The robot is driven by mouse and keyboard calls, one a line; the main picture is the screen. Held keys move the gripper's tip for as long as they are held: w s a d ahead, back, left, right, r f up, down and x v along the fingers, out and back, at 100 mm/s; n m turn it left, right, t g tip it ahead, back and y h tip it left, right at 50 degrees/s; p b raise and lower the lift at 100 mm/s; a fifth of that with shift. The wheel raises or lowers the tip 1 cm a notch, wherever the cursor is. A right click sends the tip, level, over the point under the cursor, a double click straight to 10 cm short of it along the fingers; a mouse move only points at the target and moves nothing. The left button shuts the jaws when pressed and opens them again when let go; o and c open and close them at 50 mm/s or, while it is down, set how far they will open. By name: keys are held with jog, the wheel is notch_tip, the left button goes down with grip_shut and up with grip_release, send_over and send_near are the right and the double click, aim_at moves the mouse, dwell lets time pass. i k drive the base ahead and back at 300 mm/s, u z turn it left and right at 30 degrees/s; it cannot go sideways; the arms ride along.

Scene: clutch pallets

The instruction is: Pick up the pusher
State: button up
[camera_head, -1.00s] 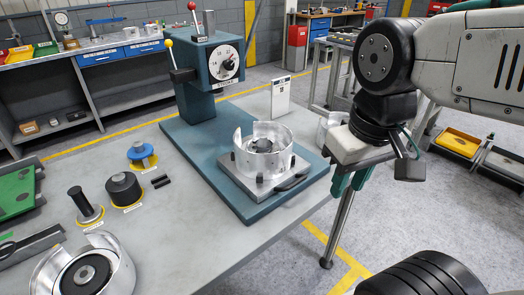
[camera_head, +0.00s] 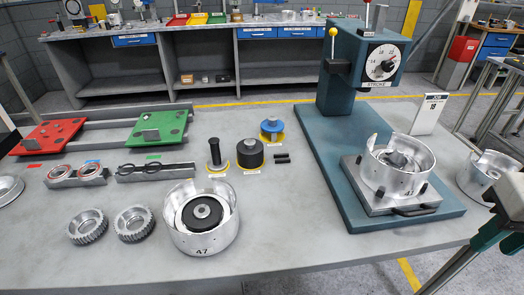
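Three small tools stand in the middle of the table, each on a yellow-ringed spot: a black upright handle on a round foot (camera_head: 217,155), a squat black cylinder (camera_head: 250,153) and a blue disc with a knob (camera_head: 272,129). Their labels are too small to read, so I cannot tell which is the pusher. My gripper (camera_head: 497,243) is at the right picture edge, partly cut off, beyond the table's right side and far from these tools. Its green fingers look apart with nothing between them.
A teal press (camera_head: 362,70) on a base plate fills the right side, with a metal drum (camera_head: 400,165) in its fixture. A drum marked 47 (camera_head: 200,240) stands at front. Gears, rings and red (camera_head: 48,137) and green (camera_head: 158,128) plates lie left. The table between drum and press is clear.

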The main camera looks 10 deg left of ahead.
aim_at(250, 152)
jog(key=z, duration=2.15)
jog(key=k, duration=1.8)
jog(key=u, duration=2)
jog(key=i, duration=0.5)
